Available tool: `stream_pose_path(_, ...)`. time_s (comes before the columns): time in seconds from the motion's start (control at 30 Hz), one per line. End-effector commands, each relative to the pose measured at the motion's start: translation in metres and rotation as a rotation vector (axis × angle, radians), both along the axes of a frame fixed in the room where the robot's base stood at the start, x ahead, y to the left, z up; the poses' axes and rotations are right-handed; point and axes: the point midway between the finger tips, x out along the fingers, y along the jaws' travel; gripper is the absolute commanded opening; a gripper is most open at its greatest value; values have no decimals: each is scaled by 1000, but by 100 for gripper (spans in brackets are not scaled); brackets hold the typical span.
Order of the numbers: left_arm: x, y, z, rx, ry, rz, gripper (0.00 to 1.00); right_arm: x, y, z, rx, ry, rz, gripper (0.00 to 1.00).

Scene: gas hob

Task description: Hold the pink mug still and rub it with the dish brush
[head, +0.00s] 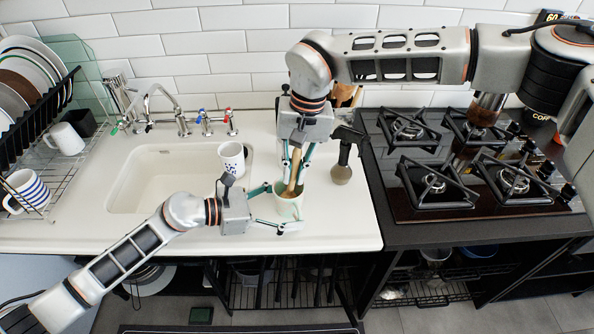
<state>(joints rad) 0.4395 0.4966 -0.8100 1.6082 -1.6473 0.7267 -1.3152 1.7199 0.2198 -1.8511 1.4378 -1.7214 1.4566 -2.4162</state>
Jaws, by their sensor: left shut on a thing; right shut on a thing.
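A pale mug (288,207) stands upright on the right part of the white worktop. It looks off-white rather than pink, and no other mug in view is clearly pink. My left gripper (279,208) comes in from the left and is shut on this mug, one finger on its far side and one on its near side. My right gripper (293,171) points down from above and is shut on the wooden handle of the dish brush (295,174). The brush slants down into the mug's opening. Its head is hidden inside the mug.
A white printed mug (231,158) stands at the right of the sink (150,185). The gas hob (465,165) is further right. A dish rack (40,165) stands left.

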Motion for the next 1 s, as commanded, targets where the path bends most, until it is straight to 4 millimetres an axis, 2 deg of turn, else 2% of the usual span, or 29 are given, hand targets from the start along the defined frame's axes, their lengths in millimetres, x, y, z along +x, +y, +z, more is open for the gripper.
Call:
stream_pose_path(0.47,0,0,0,0,-1,0,64,-10,-4,0,0,-1,1,0)
stream_pose_path(0.7,0,0,0,0,-1,0,64,-6,-10,0,0,0,0,0)
stream_pose_path(1.0,0,0,0,0,-1,0,64,0,-6,0,0,0,1,0)
